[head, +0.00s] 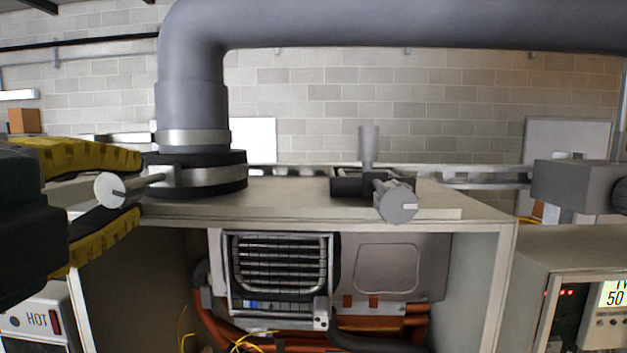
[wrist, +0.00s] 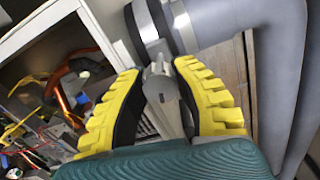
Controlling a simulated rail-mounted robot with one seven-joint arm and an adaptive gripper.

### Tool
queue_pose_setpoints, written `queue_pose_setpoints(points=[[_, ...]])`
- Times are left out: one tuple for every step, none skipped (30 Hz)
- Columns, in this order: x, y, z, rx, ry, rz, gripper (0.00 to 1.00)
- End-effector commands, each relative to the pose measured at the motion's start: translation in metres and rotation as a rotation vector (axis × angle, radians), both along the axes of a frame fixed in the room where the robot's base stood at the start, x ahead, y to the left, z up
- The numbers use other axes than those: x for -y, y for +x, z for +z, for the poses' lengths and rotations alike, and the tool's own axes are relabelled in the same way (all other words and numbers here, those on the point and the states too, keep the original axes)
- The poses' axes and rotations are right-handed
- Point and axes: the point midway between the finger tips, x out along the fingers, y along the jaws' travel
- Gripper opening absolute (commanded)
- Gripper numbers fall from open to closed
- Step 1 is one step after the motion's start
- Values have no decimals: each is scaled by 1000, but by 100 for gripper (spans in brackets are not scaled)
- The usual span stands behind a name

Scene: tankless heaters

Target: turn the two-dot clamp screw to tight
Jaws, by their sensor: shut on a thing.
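A grey clamp screw (head: 110,190) with a round head sticks out from the metal band clamp (head: 210,177) around the base of the big grey pipe, at the left of the head view. My gripper (head: 137,187) comes in from the left, with one yellow-padded finger above the screw head and one below. In the wrist view, my gripper (wrist: 160,68) is shut on the screw head (wrist: 160,82), which sits between the dark inner pads. The head's face shows a thin line in the head view. I cannot make out any dots on it.
The large grey pipe (head: 192,100) rises close by and bends right. The open cabinet below holds a finned unit (head: 280,265) and orange pipes.

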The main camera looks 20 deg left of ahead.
Motion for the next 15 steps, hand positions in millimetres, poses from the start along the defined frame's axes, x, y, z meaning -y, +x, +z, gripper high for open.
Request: queue_pose_setpoints(points=[[-3,2,-3,-11,7,3,0],[-3,2,-3,-14,16,3,0],[-3,2,-3,-17,24,3,0],[-3,2,-3,-18,30,3,0],[-3,2,-3,-20,36,4,0],[-3,2,-3,-22,41,4,0],[-3,1,-3,-23,45,4,0],[-3,1,-3,-24,47,4,0],[-3,1,-3,-24,49,4,0],[-3,1,-3,-24,50,4,0],[-3,1,-3,-25,51,4,0],[-3,1,-3,-25,52,4,0],[-3,1,-3,-25,52,4,0],[-3,1,-3,-25,52,4,0],[-3,1,-3,-25,52,4,0]])
